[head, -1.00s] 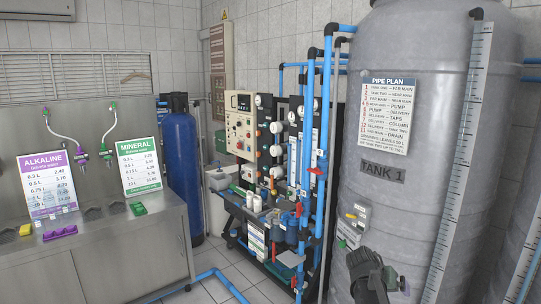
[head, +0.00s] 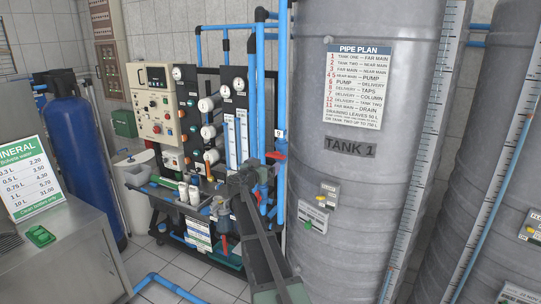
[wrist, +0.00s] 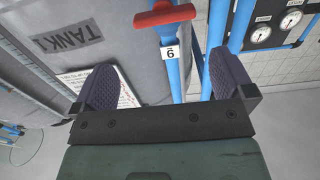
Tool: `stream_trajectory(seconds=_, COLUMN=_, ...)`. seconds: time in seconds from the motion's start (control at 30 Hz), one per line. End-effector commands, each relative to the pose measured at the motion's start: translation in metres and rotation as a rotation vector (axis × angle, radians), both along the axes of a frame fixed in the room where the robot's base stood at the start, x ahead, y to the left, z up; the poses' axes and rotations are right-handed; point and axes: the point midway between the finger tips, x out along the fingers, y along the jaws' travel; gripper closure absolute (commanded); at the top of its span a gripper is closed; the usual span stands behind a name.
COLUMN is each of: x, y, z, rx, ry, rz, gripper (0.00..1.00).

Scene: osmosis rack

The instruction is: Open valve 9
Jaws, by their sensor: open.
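A valve with a red lever handle (head: 275,156) sits on a blue upright pipe (head: 262,100) just left of Tank 1. In the wrist view, a red handle (wrist: 165,15) crosses the pipe at the top, near a small white tag (wrist: 168,53) with one digit. The digit looks like a 9 or a 6; this view is turned over. My gripper (wrist: 157,82) is open and empty, its two dark fingers on either side of the pipe's line in the picture. The handle is beyond the fingertips. In the head view my gripper (head: 255,170) overlaps the pipes by the red handle.
Grey Tank 1 (head: 375,200) with its pipe plan sign (head: 357,85) stands close on the right. The osmosis rack with its control panel (head: 155,108) is on the left. More blue pipes crowd the handle. A pipe (head: 165,286) runs along the floor.

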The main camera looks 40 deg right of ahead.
Motion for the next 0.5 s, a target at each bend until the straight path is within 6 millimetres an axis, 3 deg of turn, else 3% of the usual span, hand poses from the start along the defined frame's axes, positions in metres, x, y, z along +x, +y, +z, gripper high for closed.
stream_trajectory(seconds=0.17, x=0.007, y=-0.012, z=0.000, rx=0.000, ry=0.001, rz=0.000, gripper=0.00)
stream_trajectory(seconds=0.5, x=0.041, y=-0.080, z=0.000, rx=0.001, ry=0.003, rz=-0.002, gripper=0.00)
